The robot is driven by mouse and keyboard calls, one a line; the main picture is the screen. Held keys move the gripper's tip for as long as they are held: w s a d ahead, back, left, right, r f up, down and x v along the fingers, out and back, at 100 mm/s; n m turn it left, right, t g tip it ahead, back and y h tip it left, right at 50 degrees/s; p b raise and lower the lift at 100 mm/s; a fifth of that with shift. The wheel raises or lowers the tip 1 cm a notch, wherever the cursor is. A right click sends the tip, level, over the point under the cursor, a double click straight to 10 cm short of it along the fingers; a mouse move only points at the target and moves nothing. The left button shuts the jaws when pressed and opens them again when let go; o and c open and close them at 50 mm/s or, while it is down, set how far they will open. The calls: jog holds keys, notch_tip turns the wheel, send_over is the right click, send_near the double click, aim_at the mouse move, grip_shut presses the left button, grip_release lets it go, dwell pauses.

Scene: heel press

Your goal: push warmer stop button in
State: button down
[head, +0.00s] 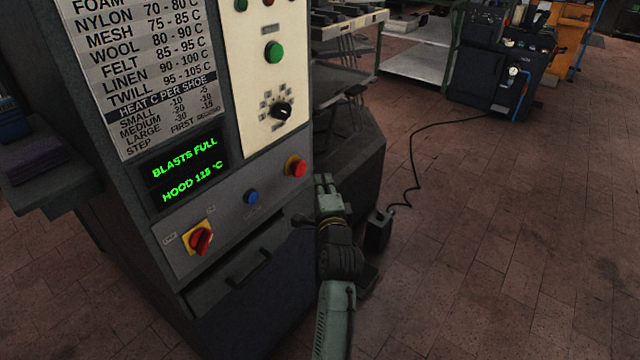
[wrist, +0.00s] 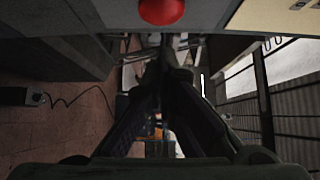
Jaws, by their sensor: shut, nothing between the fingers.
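A red mushroom-shaped button (head: 298,167) on a yellow base sits at the right end of the grey machine's lower panel in the head view. The red button also shows at the top middle of the wrist view (wrist: 161,10). My gripper (head: 325,181) is just right of and a little below the button in the head view, beside the machine's right edge. In the wrist view the fingers of my gripper (wrist: 165,56) come together at their tips, with nothing between them. A gap shows between the fingertips and the button.
The same panel has a blue button (head: 251,197) and a red-yellow rotary switch (head: 200,239). A green button (head: 273,52) and a black dial (head: 281,111) are above. The display (head: 186,171) reads "BLASTS FULL" and "HOOD 115 °C". A drawer handle (head: 249,270) is below. Open floor (head: 500,230) lies right.

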jog(key=s+d+b, duration=0.1)
jog(key=s+b, duration=0.1)
jog(key=s, duration=0.7)
jog(key=shift+s+d, duration=0.2)
jog(key=shift+d, duration=0.15)
jog(key=shift+s+f, duration=0.1)
